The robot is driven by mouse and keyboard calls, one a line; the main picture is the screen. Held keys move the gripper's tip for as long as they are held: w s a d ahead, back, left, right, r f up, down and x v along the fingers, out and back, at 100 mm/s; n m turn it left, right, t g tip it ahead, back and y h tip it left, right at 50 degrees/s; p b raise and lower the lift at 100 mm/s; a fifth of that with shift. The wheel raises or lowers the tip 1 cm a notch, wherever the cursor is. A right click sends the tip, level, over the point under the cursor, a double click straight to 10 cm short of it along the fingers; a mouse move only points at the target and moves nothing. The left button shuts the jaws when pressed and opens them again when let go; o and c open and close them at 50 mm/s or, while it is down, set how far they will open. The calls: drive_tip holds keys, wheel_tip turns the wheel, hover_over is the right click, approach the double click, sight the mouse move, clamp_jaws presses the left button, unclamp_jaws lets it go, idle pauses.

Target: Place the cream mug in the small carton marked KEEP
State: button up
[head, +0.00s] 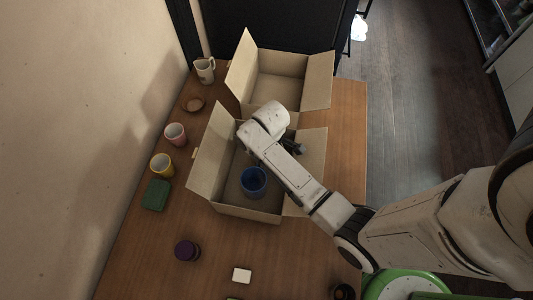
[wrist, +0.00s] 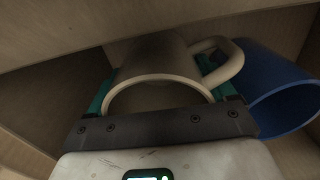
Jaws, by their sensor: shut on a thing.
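The cream mug (wrist: 163,62) is between the teal-padded fingers of my gripper (wrist: 166,92), which is shut on it. Its rim faces the wrist camera and its handle points right. A blue mug (wrist: 270,92) is close on the right in the wrist view. In the head view the blue mug (head: 254,181) stands in the nearer open carton (head: 250,213). My gripper (head: 294,147) is at this carton's far right part, mostly behind my arm, which hides the cream mug. Carton walls surround the held mug in the wrist view. No KEEP marking is readable.
A second open carton (head: 275,88) stands behind, with its visible inside empty. Along the wall are a cream jug (head: 205,72), brown bowl (head: 193,104), pink mug (head: 175,135), yellow mug (head: 162,166) and green block (head: 156,194). A purple item (head: 187,250) and white block (head: 242,275) lie in front.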

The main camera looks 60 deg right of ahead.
drive_tip(key=shift+f, duration=0.25)
drive_tip(key=shift+w+f, duration=0.1)
drive_tip(key=shift+f, duration=0.05)
drive_tip(key=o, duration=1.1)
wheel_tip(320, 180, up, 12)
